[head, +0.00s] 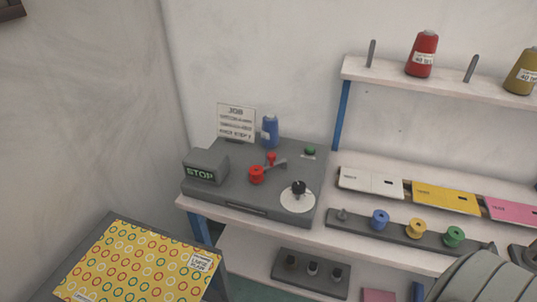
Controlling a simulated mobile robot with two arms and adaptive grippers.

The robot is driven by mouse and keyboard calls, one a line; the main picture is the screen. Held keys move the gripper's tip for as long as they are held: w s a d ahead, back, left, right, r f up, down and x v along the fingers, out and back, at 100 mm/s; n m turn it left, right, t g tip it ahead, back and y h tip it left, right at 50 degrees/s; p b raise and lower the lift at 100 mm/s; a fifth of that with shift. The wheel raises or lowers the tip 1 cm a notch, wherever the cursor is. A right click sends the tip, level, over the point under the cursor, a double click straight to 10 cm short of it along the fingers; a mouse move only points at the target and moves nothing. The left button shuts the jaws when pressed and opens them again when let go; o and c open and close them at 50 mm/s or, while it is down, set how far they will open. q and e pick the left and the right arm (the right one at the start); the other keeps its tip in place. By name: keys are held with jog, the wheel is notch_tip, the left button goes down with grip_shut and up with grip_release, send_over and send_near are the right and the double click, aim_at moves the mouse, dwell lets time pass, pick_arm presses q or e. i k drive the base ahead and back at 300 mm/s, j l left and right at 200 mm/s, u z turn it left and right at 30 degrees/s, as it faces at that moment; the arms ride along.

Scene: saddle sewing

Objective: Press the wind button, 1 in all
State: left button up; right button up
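A grey winding machine (235,203) stands on the bench against the back wall. A small green button (310,151) sits near its back right corner; I cannot read a label that names it the wind button. A box on the machine's left has a display (200,174) reading STOP. A red bobbin (257,175) stands near the middle, beside a small arm with a red knob (271,158). A black knob (298,187) sits on a white dial (297,203) at the front right. A blue thread cone (270,131) stands at the back. Neither gripper is in view.
A job card (237,121) stands behind the machine. To its right are a rail of bobbins (400,232), white, yellow and pink cards, and a shelf (450,86) with thread cones. A yellow patterned board (140,262) is at lower left. A grey rounded shape fills the lower right corner.

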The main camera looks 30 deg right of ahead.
aim_at(310, 149)
jog(key=z, duration=1.3)
